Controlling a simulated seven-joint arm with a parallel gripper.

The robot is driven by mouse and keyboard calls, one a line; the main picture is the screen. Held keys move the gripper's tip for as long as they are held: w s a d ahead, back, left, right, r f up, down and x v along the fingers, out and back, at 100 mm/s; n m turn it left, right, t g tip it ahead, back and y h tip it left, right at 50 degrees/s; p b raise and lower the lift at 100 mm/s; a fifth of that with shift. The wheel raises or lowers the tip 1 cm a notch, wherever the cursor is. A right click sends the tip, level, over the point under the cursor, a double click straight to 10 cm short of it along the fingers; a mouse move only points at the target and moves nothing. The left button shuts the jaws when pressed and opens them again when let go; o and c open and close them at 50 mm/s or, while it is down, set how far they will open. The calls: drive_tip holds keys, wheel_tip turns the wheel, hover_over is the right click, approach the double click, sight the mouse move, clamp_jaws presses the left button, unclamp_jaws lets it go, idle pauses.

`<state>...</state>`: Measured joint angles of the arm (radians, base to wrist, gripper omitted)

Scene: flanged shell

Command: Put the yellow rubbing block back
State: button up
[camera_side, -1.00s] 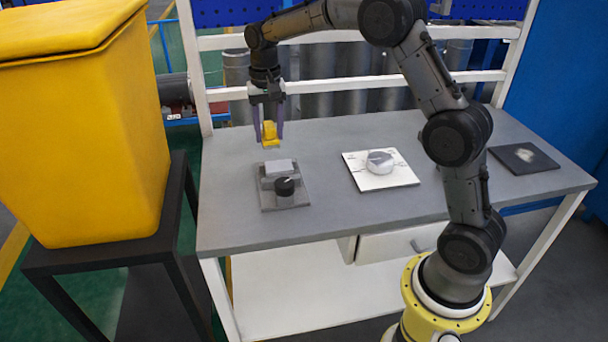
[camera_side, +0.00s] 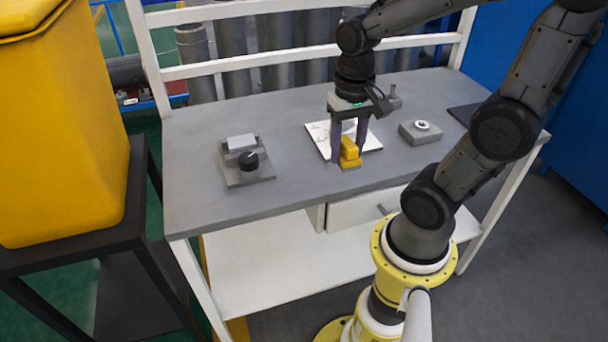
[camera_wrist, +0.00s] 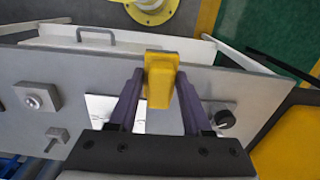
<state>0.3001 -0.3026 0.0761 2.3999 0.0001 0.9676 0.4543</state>
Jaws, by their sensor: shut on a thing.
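The yellow rubbing block (camera_side: 349,152) is held between the fingers of my gripper (camera_side: 348,142), over the front edge of a white plate (camera_side: 318,138) on the grey bench. Whether the block's underside touches anything is unclear. In the wrist view the yellow block (camera_wrist: 161,80) sits between the two purple-grey fingers of my gripper (camera_wrist: 159,98), sticking out past the tips. The white plate (camera_wrist: 100,106) lies partly hidden behind my gripper there. The round shell on the plate is hidden in both current views.
A grey base with a black knob (camera_side: 248,161) and a light grey block (camera_side: 241,142) stands to the left. A grey block with a silver ring (camera_side: 421,127) stands to the right. A dark pad (camera_side: 465,112) lies at the right edge. Bare bench (camera_side: 200,205) is clear at front left.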

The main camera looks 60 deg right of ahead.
drive_tip(key=shift+s+r, duration=0.1)
drive_tip(key=shift+s, duration=0.6)
drive_tip(key=shift+s+r, duration=0.1)
drive_tip(key=shift+r, duration=0.05)
drive_tip(key=shift+w+d, duration=0.15)
drive_tip(key=shift+w, duration=0.1)
drive_tip(key=w+d+f, duration=0.3)
drive_tip(key=w, duration=0.4)
hover_over(304, 175)
drive_tip(key=f, duration=0.6)
drive_tip(key=shift+s+a, duration=0.15)
drive_tip(key=shift+s, duration=0.15)
drive_tip(key=shift+w+f, duration=0.15)
drive_tip(key=shift+f, duration=0.75)
drive_tip(key=shift+w+f, duration=0.1)
drive_tip(key=shift+f, duration=0.8)
drive_tip(key=shift+f, duration=0.2)
drive_tip(key=o, duration=1.2)
